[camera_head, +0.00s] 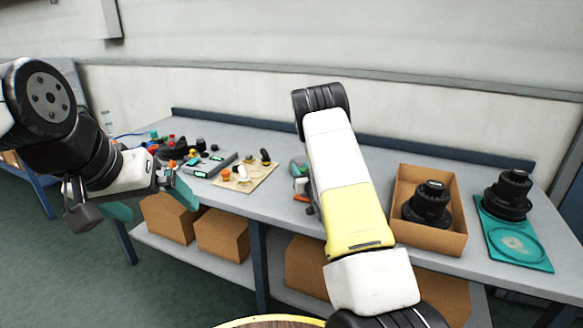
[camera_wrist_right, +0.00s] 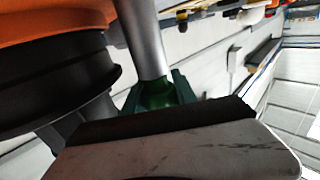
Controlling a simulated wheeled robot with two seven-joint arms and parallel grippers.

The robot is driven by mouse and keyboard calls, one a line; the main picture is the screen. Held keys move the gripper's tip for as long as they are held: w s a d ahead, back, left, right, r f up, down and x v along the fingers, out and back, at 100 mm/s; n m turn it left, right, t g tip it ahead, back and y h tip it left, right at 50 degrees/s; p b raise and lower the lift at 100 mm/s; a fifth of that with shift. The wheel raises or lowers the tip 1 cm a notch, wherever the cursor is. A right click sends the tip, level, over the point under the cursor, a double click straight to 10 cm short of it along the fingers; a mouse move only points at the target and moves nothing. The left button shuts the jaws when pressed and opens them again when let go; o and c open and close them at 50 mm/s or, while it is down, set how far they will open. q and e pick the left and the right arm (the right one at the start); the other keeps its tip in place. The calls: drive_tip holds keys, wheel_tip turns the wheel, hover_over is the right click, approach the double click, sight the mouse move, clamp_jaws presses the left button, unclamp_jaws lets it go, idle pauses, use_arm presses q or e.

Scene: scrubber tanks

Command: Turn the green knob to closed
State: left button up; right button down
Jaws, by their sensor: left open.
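In the right wrist view a green rounded part, seemingly the green knob (camera_wrist_right: 155,95), sits at the end of a silver cylinder (camera_wrist_right: 143,40). My right gripper (camera_wrist_right: 157,92) has a dark green finger on each side of it. I see no clear gap, but cannot tell whether the fingers press on it. In the head view my right arm hides most of that spot. My left gripper (camera_head: 150,200) is open and empty, in front of the bench's left part.
A large orange and black round body (camera_wrist_right: 50,70) is close beside my right gripper. On the bench (camera_head: 375,165) are a beige board (camera_head: 245,183) with small parts, a cardboard box (camera_head: 455,240) holding a black part, and a teal tray (camera_head: 535,255). Cardboard boxes (camera_head: 222,232) stand on the lower shelf.

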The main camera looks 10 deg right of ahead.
drive_tip(key=shift+m+h, duration=0.5)
drive_tip(key=shift+h, duration=0.2)
drive_tip(key=m+h, duration=0.2)
drive_tip(key=h, duration=0.1)
drive_tip(key=m+h, duration=0.1)
drive_tip(key=shift+d+g+h, duration=0.3)
drive_tip(key=shift+d+h, duration=0.05)
drive_tip(key=shift+h, duration=0.05)
drive_tip(key=m+h, duration=0.1)
drive_tip(key=m+g+h, duration=0.1)
drive_tip(key=h, duration=0.1)
drive_tip(key=m+g+h, duration=0.1)
drive_tip(key=h, duration=0.1)
drive_tip(key=shift+s+d+m, duration=0.15)
drive_tip(key=shift+d+m, duration=0.15)
drive_tip(key=shift+d, duration=0.05)
drive_tip(key=m+g+h, duration=0.3)
drive_tip(key=h, duration=0.1)
drive_tip(key=shift+s+d+g, duration=0.25)
drive_tip(key=shift+d+g, duration=0.05)
drive_tip(key=shift+d, duration=0.05)
drive_tip(key=shift+s+d+m+g+h, duration=0.15)
drive_tip(key=shift+s+m+g+h, duration=0.05)
drive_tip(key=shift+m+g+h, duration=0.55)
drive_tip(key=shift+s+d+m+g+h, duration=0.15)
drive_tip(key=shift+m+g+h, duration=0.4)
drive_tip(key=shift+m+g, duration=0.4)
drive_tip(key=shift+g, duration=0.4)
drive_tip(key=c, duration=1)
unclamp_jaws()
